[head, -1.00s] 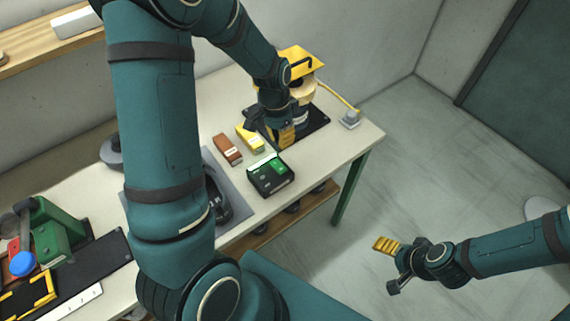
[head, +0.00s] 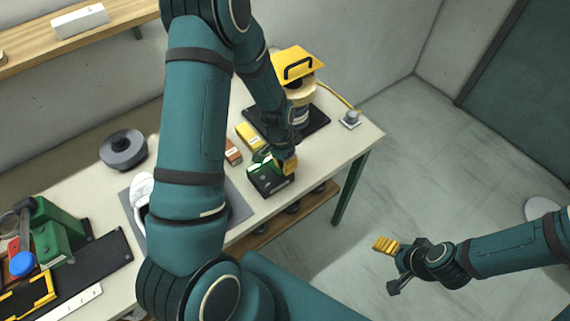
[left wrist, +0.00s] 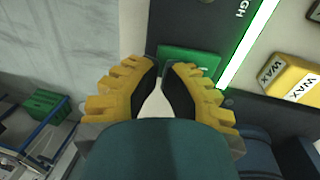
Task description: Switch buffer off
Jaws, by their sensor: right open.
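The buffer (head: 298,88), with its yellow hood, stands on a black base at the back right of the table. In front of it is a dark control box (head: 270,183) with a green top part; the left wrist view shows its green switch plate (left wrist: 190,58) and a lit green strip. My left gripper (head: 288,165) is right over the box's right side. In the left wrist view its yellow fingertips (left wrist: 164,66) are close together at the plate's edge; contact cannot be told. My right gripper (head: 388,266) is open and empty, off the table at the right.
Wax boxes (head: 249,137) lie behind the control box. A grey round part (head: 123,150) and a white shoe (head: 142,192) on a grey mat (head: 238,205) are at the left. A yellow cable runs from the buffer to a grey fitting (head: 350,119) at the table's right edge.

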